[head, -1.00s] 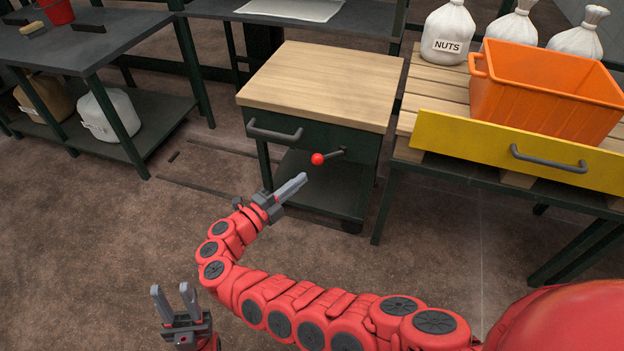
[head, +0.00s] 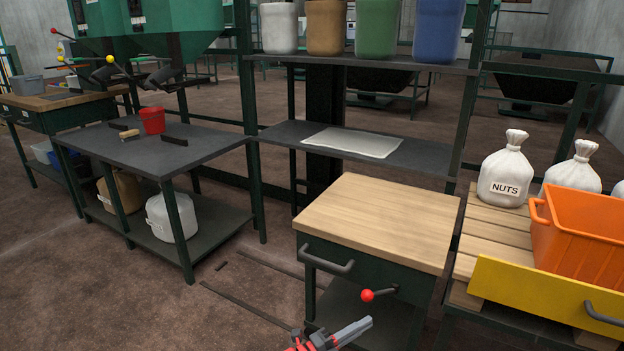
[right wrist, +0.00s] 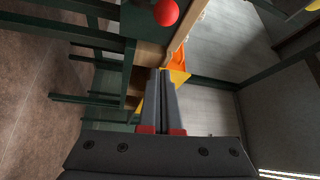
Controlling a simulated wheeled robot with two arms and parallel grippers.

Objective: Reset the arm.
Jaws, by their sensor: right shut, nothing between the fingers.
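My right gripper (head: 352,331) is at the bottom edge of the head view, in front of the wooden-topped cart. In the right wrist view its two grey fingers (right wrist: 161,100) lie together with nothing between them. A red ball knob (head: 367,295) on a dark lever sticks out of the cart front, just above the gripper and apart from it. The knob also shows at the top of the right wrist view (right wrist: 166,12). Most of my right arm is below the head view. My left gripper is out of view.
The cart (head: 380,222) has a dark drawer handle (head: 327,259). To its right, a pallet table bears an orange crate (head: 580,240), a yellow panel (head: 545,300) and white sacks (head: 506,172). A dark table (head: 150,150) stands left. Open brown floor (head: 130,300) lies front left.

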